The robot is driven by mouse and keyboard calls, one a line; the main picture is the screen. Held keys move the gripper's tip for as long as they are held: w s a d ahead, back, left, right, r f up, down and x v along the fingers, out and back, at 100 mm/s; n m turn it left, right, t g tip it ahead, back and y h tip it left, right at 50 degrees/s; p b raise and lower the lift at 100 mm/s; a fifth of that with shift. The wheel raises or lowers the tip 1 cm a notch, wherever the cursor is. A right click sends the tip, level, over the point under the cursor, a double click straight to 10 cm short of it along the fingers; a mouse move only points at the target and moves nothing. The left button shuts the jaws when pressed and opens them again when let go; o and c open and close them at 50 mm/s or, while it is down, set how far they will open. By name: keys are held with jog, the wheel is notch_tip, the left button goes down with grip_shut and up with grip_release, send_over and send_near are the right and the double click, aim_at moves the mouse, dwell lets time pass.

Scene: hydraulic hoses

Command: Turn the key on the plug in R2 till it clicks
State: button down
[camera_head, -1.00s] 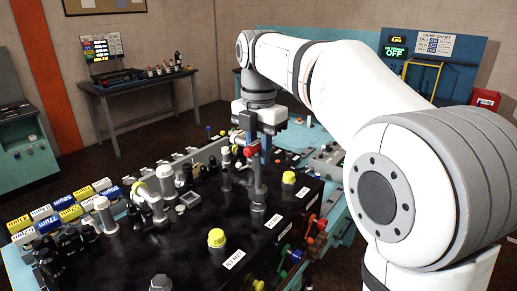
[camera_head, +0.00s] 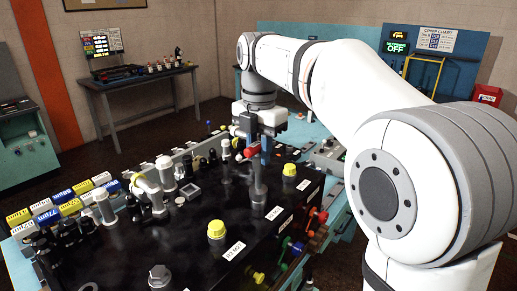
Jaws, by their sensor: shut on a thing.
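My gripper (camera_head: 258,150) is above the right part of the black manifold block (camera_head: 180,240), shut on a red-ended part (camera_head: 250,151). Below it, a grey upright plug (camera_head: 259,183) stands on the block, in line with the jaws. The wrist hides part of the join, so I cannot tell the key's angle or whether the red part is the key itself. The label R2 is too small to read here.
Yellow caps stand on the block, one at the front (camera_head: 216,229) and one right of the plug (camera_head: 289,169). Colored knobs (camera_head: 290,248) line its right side. Hose fittings (camera_head: 150,190) crowd the left. My arm covers the right of the view.

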jog(key=shift+f, duration=0.15)
jog(key=c, duration=1.1)
grip_release()
jog(key=shift+c, duration=0.2)
jog(key=shift+r, duration=3.95)
